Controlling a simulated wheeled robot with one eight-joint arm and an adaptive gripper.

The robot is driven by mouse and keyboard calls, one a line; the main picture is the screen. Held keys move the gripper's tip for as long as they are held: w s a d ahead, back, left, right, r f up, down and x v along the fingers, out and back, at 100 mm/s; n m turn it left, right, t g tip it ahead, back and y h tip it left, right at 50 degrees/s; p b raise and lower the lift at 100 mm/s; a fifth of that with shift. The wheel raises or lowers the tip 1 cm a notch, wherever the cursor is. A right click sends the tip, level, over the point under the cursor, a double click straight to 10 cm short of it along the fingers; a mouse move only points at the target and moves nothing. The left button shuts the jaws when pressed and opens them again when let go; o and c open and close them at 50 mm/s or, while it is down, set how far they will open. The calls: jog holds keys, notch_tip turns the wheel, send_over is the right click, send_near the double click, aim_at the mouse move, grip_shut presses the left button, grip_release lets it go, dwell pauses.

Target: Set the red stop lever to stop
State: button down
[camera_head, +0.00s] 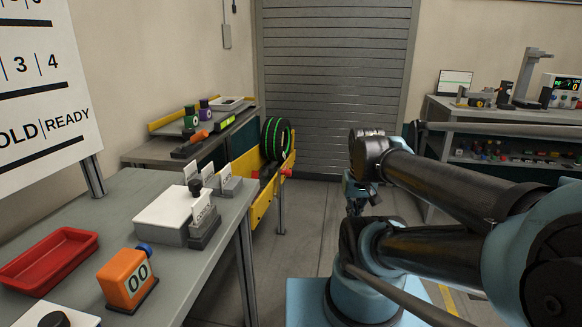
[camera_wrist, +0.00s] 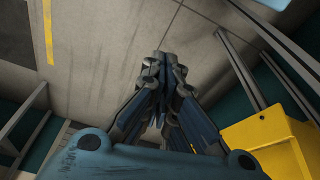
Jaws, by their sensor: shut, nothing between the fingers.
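A red knob (camera_head: 286,172), likely the end of the stop lever, shows at the front right side of a yellow frame (camera_head: 263,200) beside the grey bench. A black tyre with green stripes (camera_head: 276,138) stands upright in this frame. The lever's setting is too small to tell. My gripper (camera_head: 355,206) hangs to the right of the frame, apart from it, partly behind my own arm. In the wrist view my gripper (camera_wrist: 165,62) is shut and empty above the floor. A yellow part (camera_wrist: 270,145) shows at its lower right, and no red lever is visible there.
The near bench (camera_head: 205,262) holds a red tray (camera_head: 50,258), an orange counter block (camera_head: 128,278), a white box (camera_head: 165,213) and card holders (camera_head: 205,222). A tool bench (camera_head: 150,152) stands behind. Open floor (camera_head: 312,215) lies between frame and arm.

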jog(key=w+a+r, duration=0.2)
jog(key=w+r, duration=0.1)
jog(key=w, duration=0.4)
jog(key=w+a+r+m, duration=0.1)
jog(key=w+a+r, duration=0.1)
jog(key=w+r, duration=0.35)
jog(key=w+a+r, duration=0.2)
jog(key=w, duration=0.7)
jog(key=w+a, duration=0.5)
jog(key=w, duration=0.7)
jog(key=w+a+f+m, duration=0.1)
jog(key=w+a+f, duration=0.3)
jog(key=w+a, duration=0.45)
notch_tip(320, 180, down, 9)
jog(key=d, duration=0.1)
jog(key=shift+s+d+f, duration=0.15)
jog(key=shift+s, duration=0.1)
